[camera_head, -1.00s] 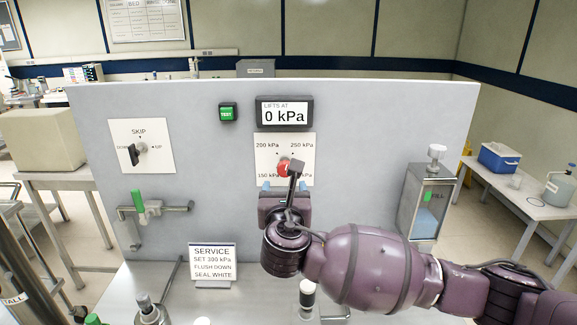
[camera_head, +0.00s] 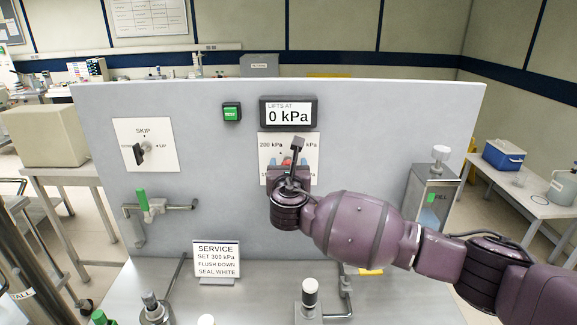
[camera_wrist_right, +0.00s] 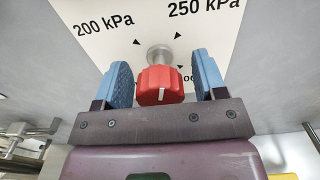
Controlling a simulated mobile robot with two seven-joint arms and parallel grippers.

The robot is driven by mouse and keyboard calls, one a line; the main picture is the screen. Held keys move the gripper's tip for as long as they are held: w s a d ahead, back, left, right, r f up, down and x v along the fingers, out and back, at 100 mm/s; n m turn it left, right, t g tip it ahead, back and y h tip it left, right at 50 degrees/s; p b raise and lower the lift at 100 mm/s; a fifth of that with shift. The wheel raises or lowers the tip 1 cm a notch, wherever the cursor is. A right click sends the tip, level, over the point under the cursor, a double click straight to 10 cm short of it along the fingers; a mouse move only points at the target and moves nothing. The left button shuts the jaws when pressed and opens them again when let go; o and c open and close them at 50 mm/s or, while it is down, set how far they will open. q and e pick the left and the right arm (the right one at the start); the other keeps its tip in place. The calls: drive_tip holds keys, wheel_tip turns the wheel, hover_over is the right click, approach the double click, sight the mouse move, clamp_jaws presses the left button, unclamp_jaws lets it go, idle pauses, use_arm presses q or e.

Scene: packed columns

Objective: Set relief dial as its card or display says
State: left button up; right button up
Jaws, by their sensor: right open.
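The relief dial is a red knob (camera_wrist_right: 158,86) on a metal stem in front of a white scale plate (camera_head: 308,144). In the wrist view a white line marks the knob's near face. My right gripper (camera_wrist_right: 163,80) is open, with one blue-padded finger on each side of the knob and gaps between. In the head view my right gripper (camera_head: 288,170) covers most of the dial and the plate's lower part. The display (camera_head: 289,112) reads "LIFTS AT 0 kPa". The service card (camera_head: 216,260) reads "SET 300 kPa, FLUSH DOWN, SEAL WHITE". My left gripper is not in view.
A green TEST button (camera_head: 231,113) sits left of the display. A SKIP lever (camera_head: 141,150) and a green-handled valve (camera_head: 143,200) are on the panel's left. A fill tank (camera_head: 430,198) stands at right. A black-and-white capped post (camera_head: 309,296) stands on the bench below.

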drive_tip(key=c, duration=0.9)
drive_tip(key=shift+c, duration=0.2)
